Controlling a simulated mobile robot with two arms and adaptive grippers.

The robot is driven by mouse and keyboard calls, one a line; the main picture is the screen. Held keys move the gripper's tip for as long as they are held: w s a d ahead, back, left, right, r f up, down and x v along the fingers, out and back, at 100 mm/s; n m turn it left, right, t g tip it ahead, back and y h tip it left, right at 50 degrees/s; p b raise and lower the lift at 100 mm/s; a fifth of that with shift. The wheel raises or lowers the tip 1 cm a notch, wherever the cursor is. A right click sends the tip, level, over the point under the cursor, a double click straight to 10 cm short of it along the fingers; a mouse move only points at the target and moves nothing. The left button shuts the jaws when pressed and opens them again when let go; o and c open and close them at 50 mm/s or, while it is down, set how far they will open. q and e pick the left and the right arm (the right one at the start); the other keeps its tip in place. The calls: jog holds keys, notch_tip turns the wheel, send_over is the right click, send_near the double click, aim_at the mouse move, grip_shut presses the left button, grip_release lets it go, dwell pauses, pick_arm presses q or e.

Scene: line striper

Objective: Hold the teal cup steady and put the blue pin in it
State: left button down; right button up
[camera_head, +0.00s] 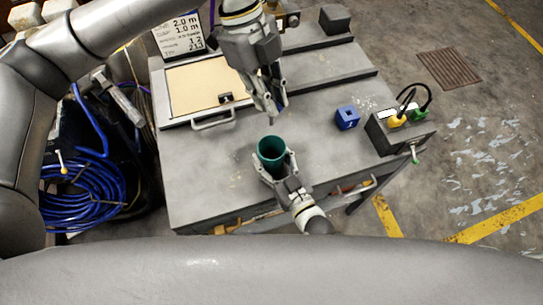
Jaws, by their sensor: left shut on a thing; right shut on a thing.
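The teal cup (271,149) stands upright near the front of the grey bench, its open mouth facing up. My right gripper (274,166) comes from the front and is shut around the cup, one finger on each side. My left gripper (271,107) points down above the bench, behind the cup in the picture, and is shut on the blue pin (282,101). Only a small part of the pin shows; the fingers hide the rest. The pin is apart from the cup.
A blue block (346,118) sits right of the cup, near a grey box with yellow and green plugs (396,121). A tan panel with a handle (203,86) lies to the left. Coiled blue hose (85,198) is left of the bench. The bench (205,165) is clear left of the cup.

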pick_arm(q)
notch_tip(320, 180, down, 12)
jog(key=shift+f, duration=0.25)
dwell(1.1)
jog(key=c, duration=1.4)
grip_release()
jog(key=shift+o, duration=0.2)
jog(key=v, duration=1.2)
